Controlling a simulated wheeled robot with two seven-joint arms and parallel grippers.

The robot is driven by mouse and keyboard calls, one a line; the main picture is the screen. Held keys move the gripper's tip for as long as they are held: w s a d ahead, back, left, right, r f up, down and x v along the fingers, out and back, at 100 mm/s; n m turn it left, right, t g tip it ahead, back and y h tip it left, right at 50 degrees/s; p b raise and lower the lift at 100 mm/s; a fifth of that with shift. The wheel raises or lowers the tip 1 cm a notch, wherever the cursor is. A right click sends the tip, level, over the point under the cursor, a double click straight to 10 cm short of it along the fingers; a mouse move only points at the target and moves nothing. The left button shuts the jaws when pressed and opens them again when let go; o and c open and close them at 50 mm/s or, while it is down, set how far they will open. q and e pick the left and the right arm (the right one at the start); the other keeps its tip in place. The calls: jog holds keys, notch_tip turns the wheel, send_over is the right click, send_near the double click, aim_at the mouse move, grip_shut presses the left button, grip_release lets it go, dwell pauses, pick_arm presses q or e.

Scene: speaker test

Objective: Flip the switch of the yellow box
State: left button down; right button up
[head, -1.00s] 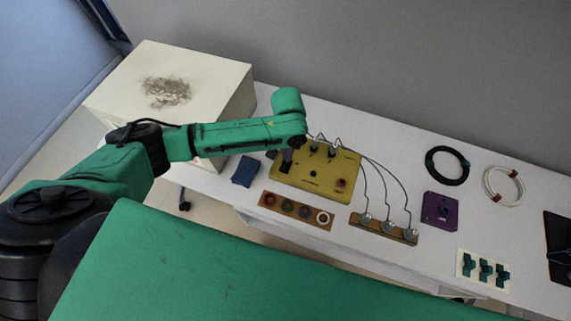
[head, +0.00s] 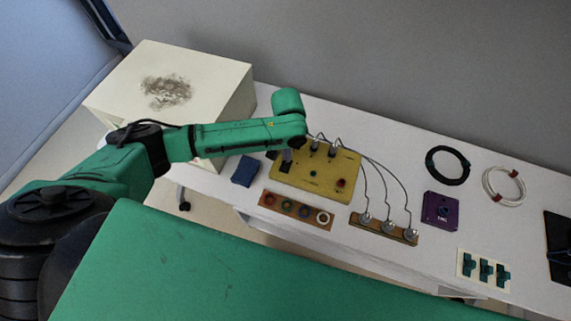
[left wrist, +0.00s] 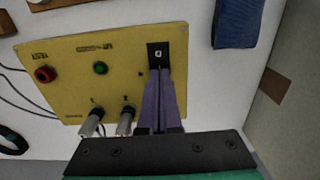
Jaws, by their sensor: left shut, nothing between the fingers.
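The yellow box (head: 325,180) stands on the white table, with a red button (head: 340,183), a green button or lamp (head: 313,174) and plugged cables on top. It fills much of the left wrist view (left wrist: 75,65). Its black switch plate with a white mark (left wrist: 158,54) sits near the edge. My left gripper (left wrist: 160,72) is shut and empty, its purple fingertips at the near side of the switch plate. I cannot tell whether they touch it or which way the switch lies. In the head view my left wrist covers the box's far left corner. My right gripper is not in view.
A blue block (head: 244,171) lies left of the box, and a large cream box (head: 215,95) stands beyond it. A strip with several rings (head: 296,209) and a cable strip (head: 384,230) lie in front. A purple box (head: 441,211) and cable coils are to the right.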

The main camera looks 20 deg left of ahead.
pick_arm(q)
jog(key=shift+f+b, duration=0.3)
jog(key=shift+f, duration=0.4)
dwell(0.3)
notch_tip(320, 180, up, 7)
jog(key=p, duration=0.8)
jog(key=shift+r+p, duration=0.1)
jog(key=shift+p, duration=0.3)
jog(key=shift+s+f, duration=0.1)
jog(key=shift+f, duration=0.1)
